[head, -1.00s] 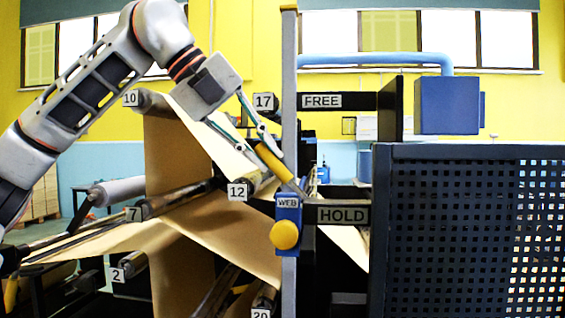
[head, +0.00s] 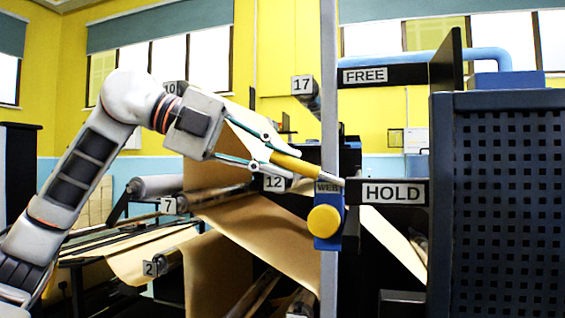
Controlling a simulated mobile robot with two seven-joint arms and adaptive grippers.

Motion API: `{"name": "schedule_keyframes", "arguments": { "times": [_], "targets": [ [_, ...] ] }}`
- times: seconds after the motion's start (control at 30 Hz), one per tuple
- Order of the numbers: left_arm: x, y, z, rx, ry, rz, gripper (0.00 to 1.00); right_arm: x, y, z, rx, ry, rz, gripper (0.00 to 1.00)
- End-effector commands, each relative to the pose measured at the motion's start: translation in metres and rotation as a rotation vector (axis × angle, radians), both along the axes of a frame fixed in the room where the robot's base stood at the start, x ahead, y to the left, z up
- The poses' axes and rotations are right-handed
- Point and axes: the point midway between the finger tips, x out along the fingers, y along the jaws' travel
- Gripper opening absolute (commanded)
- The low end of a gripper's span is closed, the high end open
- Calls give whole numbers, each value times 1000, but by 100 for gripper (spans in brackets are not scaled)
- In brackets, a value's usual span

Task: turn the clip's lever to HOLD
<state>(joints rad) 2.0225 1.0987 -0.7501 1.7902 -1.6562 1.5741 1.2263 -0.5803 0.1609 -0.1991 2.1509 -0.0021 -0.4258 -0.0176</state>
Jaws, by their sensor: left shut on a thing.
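The clip (head: 328,228) is a blue block marked WEB with a round yellow knob, on a grey upright post. Its lever (head: 297,163) has a yellow grip and a thin pale end. It slants down to the right from my left gripper to the top of the clip. My left gripper (head: 276,155) is shut on the lever's grip, left of the post. The HOLD plate (head: 393,193) is right of the post, level with the clip's top. The FREE plate (head: 366,76) is higher up. The lever's joint is partly hidden. My right gripper is out of view.
A dark perforated guard (head: 508,205) fills the right side. Brown paper web (head: 253,225) runs between numbered rollers, including roller 12 (head: 274,184), behind and below my left gripper. A blue pipe (head: 478,58) runs above the guard.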

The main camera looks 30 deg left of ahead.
Motion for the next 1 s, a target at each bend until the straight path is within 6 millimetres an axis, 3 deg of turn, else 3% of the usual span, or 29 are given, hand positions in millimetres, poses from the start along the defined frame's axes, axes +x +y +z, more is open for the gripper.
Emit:
{"name": "schedule_keyframes", "arguments": {
  "times": [0.3,0.33,0.37,0.4,0.77,1.0],
  "targets": [
    [0,-1,-3,1,9,-3,0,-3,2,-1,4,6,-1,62],
    [0,-1,-3,2,10,-3,23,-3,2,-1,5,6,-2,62],
    [0,-1,-3,2,10,-3,30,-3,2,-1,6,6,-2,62],
    [0,-1,-3,1,9,-3,32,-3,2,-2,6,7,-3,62],
    [-1,1,-1,1,5,-1,32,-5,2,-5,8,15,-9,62],
    [-21,26,13,-2,3,2,32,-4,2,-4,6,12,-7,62]
  ]
}}
